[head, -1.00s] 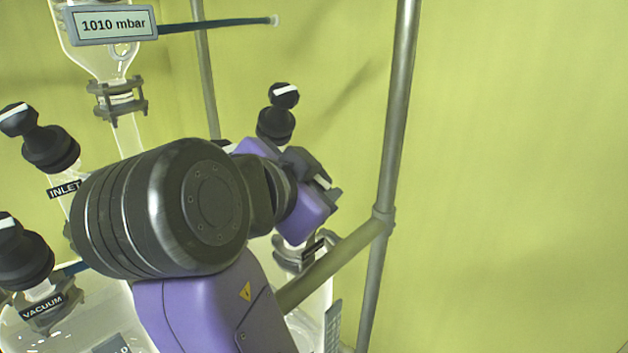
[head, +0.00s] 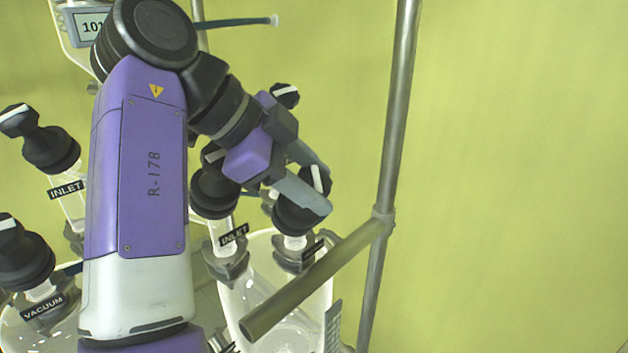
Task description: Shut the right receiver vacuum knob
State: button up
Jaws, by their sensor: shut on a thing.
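The right receiver (head: 238,300) is a clear glass vessel at lower centre. Its right-hand black knob (head: 293,222) sits on a glass neck; the small label below it (head: 313,249) is partly hidden and unreadable. The knob's handle has a white stripe that stands near upright in the picture. My gripper (head: 316,187) reaches it from the upper left, with one grey finger on each side of the handle, shut on it. The fingers hide part of the knob.
The receiver's INLET knob (head: 213,192) stands close to the left, beside my gripper. A slanted metal tube (head: 310,280) crosses in front, joined to an upright pole (head: 393,150). Knobs labelled INLET (head: 50,150) and VACUUM (head: 22,258) are at left. The right side is clear.

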jog(key=shift+f+m+g, duration=0.15)
jog(key=shift+m+g, duration=0.35)
jog(key=shift+g, duration=0.1)
jog(key=o, duration=1.4)
jog(key=shift+d, duration=0.1)
